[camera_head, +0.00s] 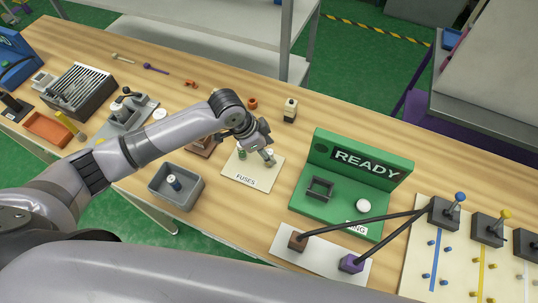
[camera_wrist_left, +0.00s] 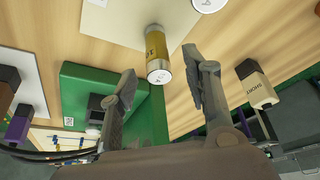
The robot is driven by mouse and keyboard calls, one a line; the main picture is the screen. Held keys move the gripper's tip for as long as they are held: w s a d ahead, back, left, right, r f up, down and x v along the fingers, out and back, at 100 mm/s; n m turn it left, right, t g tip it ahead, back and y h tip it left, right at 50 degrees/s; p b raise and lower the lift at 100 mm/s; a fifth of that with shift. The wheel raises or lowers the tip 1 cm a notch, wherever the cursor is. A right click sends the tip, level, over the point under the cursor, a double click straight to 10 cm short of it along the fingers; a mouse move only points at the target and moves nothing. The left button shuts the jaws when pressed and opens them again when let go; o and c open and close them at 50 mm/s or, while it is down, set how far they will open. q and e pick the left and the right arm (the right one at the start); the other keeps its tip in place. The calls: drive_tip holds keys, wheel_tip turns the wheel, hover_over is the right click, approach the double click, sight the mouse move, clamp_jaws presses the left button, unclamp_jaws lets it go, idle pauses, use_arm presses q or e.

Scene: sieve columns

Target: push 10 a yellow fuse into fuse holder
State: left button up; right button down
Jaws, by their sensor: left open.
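A yellow fuse (camera_wrist_left: 157,50) with a silver end cap stands on the white FUSES card. In the left wrist view it is just beyond and between the fingertips of my left gripper (camera_wrist_left: 160,64), which is open with nothing clamped. In the head view my left gripper (camera_head: 264,152) is over the card (camera_head: 240,177), and the yellow fuse cannot be made out behind it. The fuse holder, a dark square socket (camera_head: 319,187), sits on the green READY stand (camera_head: 345,207) right of the card; it looks empty. My right gripper is not in view.
A green-banded fuse (camera_head: 242,154) stands on the card. A grey bin (camera_head: 175,187) with a small part inside is left. A white button (camera_head: 363,205) is beside the socket. Joystick-like levers (camera_head: 455,205) stand at the right. A cream bottle-like block (camera_head: 290,110) stands behind.

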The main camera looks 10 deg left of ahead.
use_arm(q)
drive_tip(key=shift+x, duration=0.95)
clamp_jaws()
